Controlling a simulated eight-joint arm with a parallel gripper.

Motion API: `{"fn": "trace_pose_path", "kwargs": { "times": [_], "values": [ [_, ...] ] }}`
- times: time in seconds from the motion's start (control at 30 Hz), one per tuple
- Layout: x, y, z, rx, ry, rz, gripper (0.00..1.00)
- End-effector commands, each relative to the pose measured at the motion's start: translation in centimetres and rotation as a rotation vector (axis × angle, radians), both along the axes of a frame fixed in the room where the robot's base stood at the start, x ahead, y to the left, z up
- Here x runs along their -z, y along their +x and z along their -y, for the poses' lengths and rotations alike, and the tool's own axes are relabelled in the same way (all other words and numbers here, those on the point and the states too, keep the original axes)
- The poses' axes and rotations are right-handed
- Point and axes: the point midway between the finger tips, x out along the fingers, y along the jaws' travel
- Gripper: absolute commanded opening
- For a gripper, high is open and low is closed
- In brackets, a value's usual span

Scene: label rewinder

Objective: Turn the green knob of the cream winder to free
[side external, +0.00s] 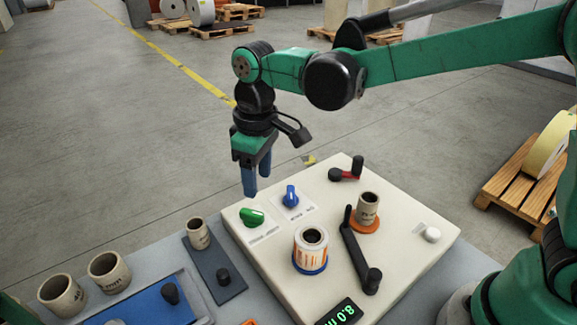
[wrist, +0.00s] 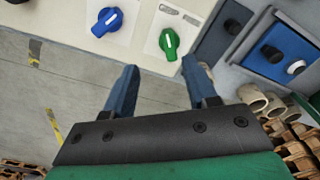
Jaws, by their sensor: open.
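The cream winder (side external: 400,265) is a flat-topped panel on a grey table. Its green knob (side external: 251,217) sits at the panel's left corner on a white label; it also shows in the wrist view (wrist: 169,43), with a white pointer line. A blue knob (side external: 290,196) stands beside it on its own label and shows in the wrist view (wrist: 107,22) to the left of the green one. My gripper (side external: 250,185) has blue fingers, open and empty, pointing down above the panel's edge near the green knob. In the wrist view the green knob lies beyond the fingertips (wrist: 160,70), untouched.
The winder also carries a red lever (side external: 350,172), a black crank arm (side external: 354,250), an orange-white roll (side external: 311,250) and a cardboard core (side external: 368,207). Cardboard cores (side external: 108,271) and a blue unit (side external: 150,302) stand to the left. Open floor lies behind.

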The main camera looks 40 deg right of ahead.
Motion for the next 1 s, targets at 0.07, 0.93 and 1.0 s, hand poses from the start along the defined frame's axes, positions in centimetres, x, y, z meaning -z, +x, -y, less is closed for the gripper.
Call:
{"fn": "trace_pose_path", "kwargs": {
  "times": [0.07,0.93,1.0],
  "values": [
    [0.7,0.3,-1.0,-0.032,-0.012,-0.029,0.51],
    [6.9,0.4,-1.6,-0.052,-0.020,-0.049,0.51],
    [6.9,0.4,-1.6,-0.052,-0.020,-0.049,0.31]
  ]
}}
